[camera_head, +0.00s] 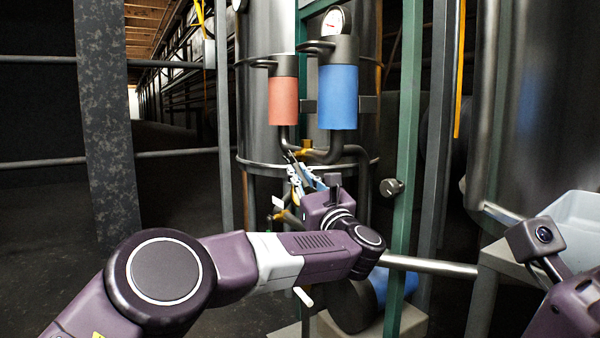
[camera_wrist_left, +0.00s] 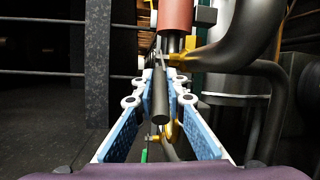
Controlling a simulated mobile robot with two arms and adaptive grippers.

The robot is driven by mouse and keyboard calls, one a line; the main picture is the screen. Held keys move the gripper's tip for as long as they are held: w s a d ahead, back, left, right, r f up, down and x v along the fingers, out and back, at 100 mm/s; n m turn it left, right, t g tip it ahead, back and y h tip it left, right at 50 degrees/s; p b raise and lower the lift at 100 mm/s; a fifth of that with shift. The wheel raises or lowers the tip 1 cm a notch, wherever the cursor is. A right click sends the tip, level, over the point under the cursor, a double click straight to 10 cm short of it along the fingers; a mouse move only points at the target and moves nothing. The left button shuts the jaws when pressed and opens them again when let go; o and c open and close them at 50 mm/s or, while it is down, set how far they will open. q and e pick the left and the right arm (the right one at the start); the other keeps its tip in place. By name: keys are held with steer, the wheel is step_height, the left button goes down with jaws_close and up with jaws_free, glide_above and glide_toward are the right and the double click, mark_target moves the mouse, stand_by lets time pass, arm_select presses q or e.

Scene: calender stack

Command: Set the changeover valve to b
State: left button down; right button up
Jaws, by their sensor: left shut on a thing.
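The changeover valve shows as a small brass body (camera_head: 305,147) on the dark pipes below the red and blue cylinders in the head view. It also shows at the top of the left wrist view (camera_wrist_left: 181,61). A dark bar-like handle (camera_wrist_left: 160,104) points from there toward the wrist camera. My left gripper (camera_head: 297,172), with blue finger pads, is just below the valve. In the wrist view its fingertips (camera_wrist_left: 160,77) are closed on both sides of the handle. Position markings are not readable. My right gripper's fingers are out of view.
The red cylinder (camera_head: 284,99) and blue cylinder (camera_head: 338,97) hang above the valve. A second brass fitting (camera_wrist_left: 169,131) sits lower. A pale bin (camera_head: 577,222) is at far right.

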arm_select(q)
steer(key=shift+w+a+f+m+t+y, duration=0.2)
steer(key=shift+f+t+y, duration=0.1)
steer(key=shift+t, duration=0.4)
steer(key=shift+w+a+f+m+t+y, duration=0.1)
steer(key=shift+w+f+m+t+y, duration=0.15)
steer(key=shift+t, duration=0.45)
steer(key=shift+f, duration=0.15)
steer(key=c, duration=2)
jaws_free()
steer(key=shift+o, duration=0.2)
steer(key=v, duration=1.2)
steer(key=shift+w, duration=0.1)
steer(key=shift+c, duration=0.3)
